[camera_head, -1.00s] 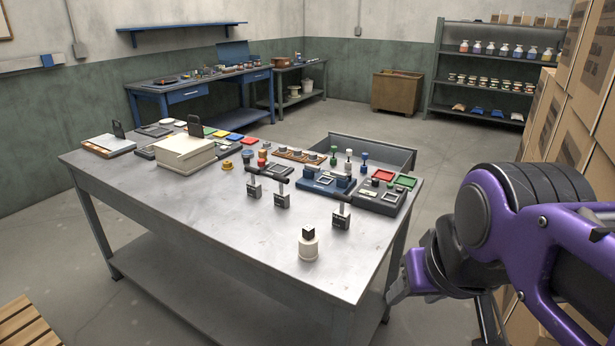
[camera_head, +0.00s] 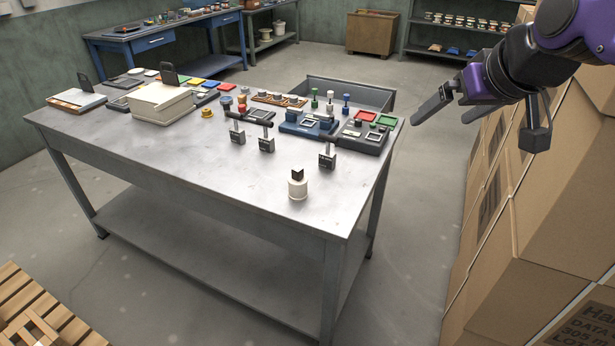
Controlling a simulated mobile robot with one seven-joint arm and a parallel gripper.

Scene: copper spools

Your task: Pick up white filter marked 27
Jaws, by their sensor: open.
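A white cylinder (camera_head: 298,190) with a dark block on top stands upright near the front right corner of the grey metal table (camera_head: 200,165). No number 27 is readable on it or on anything else, so I cannot tell for sure that it is the filter. My gripper (camera_head: 482,122) is in the air at the upper right, beyond the table's right edge. Its two fingers are spread wide with nothing between them. It is well apart from the cylinder.
Three small padlock-like blocks (camera_head: 266,145) stand behind the cylinder. A blue fixture (camera_head: 304,127), dark trays (camera_head: 362,138) and a cream box (camera_head: 160,103) sit farther back. Cardboard boxes (camera_head: 545,220) are stacked at the right. The table's front middle is clear.

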